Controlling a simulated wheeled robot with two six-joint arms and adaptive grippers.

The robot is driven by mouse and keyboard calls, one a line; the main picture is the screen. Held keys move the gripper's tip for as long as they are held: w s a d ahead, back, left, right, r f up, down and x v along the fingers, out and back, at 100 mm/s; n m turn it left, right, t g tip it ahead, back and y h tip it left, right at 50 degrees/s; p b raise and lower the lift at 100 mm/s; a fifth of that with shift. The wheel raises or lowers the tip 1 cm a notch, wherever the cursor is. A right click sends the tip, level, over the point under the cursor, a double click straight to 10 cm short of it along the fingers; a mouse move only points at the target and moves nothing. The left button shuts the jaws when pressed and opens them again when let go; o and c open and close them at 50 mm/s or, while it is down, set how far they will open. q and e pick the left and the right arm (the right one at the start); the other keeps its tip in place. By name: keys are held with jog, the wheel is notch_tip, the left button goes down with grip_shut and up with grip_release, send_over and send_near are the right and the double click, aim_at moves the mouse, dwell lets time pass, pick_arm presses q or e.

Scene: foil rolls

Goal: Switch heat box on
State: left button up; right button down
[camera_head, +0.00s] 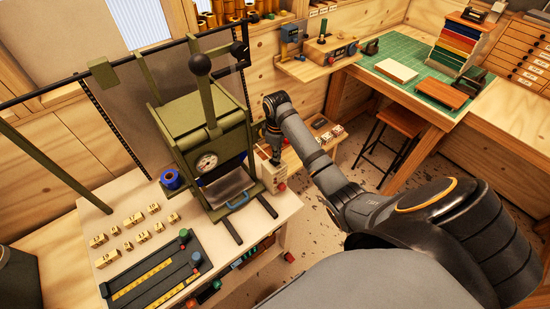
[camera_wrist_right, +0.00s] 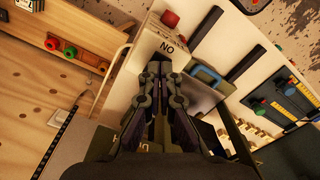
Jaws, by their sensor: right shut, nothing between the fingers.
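A small cream control box (camera_head: 272,175) with a red button (camera_head: 281,186) stands at the right side of the green press (camera_head: 205,125), which has a round gauge (camera_head: 206,162). In the right wrist view the cream box (camera_wrist_right: 158,48) bears dark letters that read "NO" from this angle, and the red button (camera_wrist_right: 170,18) is at its far end. My right gripper (camera_head: 275,158) points down over the cream box. In the wrist view its fingers (camera_wrist_right: 159,70) are shut and empty, close to the lettered face; I cannot tell whether they touch. Any switch under the fingertips is hidden. My left gripper is not in view.
A blue foil roll (camera_head: 171,180) sits left of the press. Several small brass type blocks (camera_head: 135,220) and a dark ruled tray (camera_head: 155,275) lie on the pale bench (camera_head: 90,222). A stool (camera_head: 400,125) and a green-matted desk (camera_head: 400,65) are at the right.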

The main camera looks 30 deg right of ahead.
aim_at(276, 164)
jog(key=shift+r+p, duration=0.35)
jog(key=shift+r, duration=0.35)
notch_tip(276, 164, up, 2)
jog(key=shift+a+r+p, duration=0.15)
jog(key=shift+p, duration=0.35)
jog(key=shift+r, duration=0.2)
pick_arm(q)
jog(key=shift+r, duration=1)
pick_arm(e)
jog(key=shift+r, duration=0.7)
